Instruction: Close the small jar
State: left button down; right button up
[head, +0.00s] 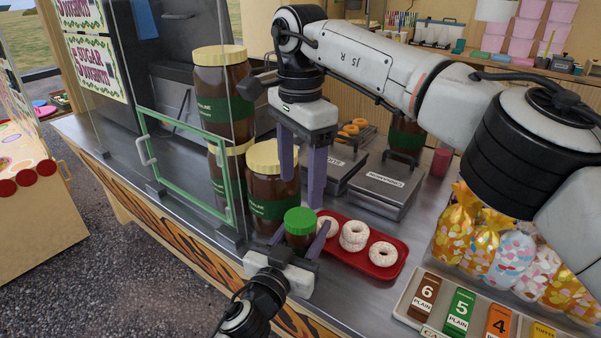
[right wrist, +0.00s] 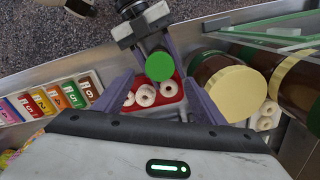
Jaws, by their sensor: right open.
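The small jar (head: 299,238) is brown with a green lid (head: 300,217) resting on its top. I cannot tell whether the lid is screwed tight. My left gripper (head: 298,241) comes from the bottom of the head view, with a finger on either side of the jar's body, holding it upright. My right gripper (head: 301,192) points down just above the lid, open, with its fingers apart and nothing between them. In the right wrist view the green lid (right wrist: 159,66) shows between the right fingers, with the left gripper behind it.
A red tray (head: 398,262) with white-coated donuts lies right of the jar. Large brown jars with cream lids (head: 273,190) stand close behind and left, by a green-framed glass panel (head: 190,189). Sweet bags (head: 511,255) and a price rack (head: 407,300) are at the right.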

aim_at(301, 217)
notch_tip(301, 217, down, 7)
jog(key=shift+f, duration=0.2)
dwell(0.3)
jog(key=c, duration=1.1)
jog(key=m, duration=0.5)
jog(key=shift+m, duration=0.4)
jog(key=m, duration=1.2)
jog(key=shift+m, duration=0.4)
jog(key=m, duration=0.7)
jog(key=o, duration=1.2)
